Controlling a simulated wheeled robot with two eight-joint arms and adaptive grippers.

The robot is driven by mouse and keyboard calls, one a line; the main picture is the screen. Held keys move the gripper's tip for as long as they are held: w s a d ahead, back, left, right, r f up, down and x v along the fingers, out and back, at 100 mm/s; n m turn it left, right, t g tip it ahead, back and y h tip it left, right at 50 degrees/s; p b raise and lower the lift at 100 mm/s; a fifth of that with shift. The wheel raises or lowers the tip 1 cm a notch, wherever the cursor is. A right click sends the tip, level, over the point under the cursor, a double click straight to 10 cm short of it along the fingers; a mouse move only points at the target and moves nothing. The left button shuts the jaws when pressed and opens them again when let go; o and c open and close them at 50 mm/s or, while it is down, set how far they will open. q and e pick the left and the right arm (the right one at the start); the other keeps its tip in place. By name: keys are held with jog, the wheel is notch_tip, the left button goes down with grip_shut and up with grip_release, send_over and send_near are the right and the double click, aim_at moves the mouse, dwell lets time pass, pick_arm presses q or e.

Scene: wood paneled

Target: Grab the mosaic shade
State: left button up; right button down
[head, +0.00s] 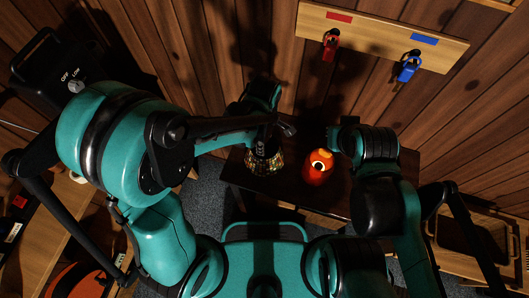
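The mosaic shade (264,161), a small dark piece with multicoloured flecks, is on the dark table (285,191) in the head view. My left gripper (262,143) is right over its top, seen from above. The fingers are dark and overlap the shade's upper part, so I cannot tell whether they touch or grip it. My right gripper (336,139) is at the far right side of a glowing orange-red lamp (317,168), partly hidden by my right wrist. Its fingers are too dark to read.
A wall rack (384,34) holds a red item (330,45) and a blue item (409,66). A wooden shelf with a dark tray (466,238) stands at right. A black appliance with an OFF/LOW dial (76,86) is at left. The lamp stands close beside the shade.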

pick_arm(q)
grip_shut()
jog(key=shift+r, duration=0.1)
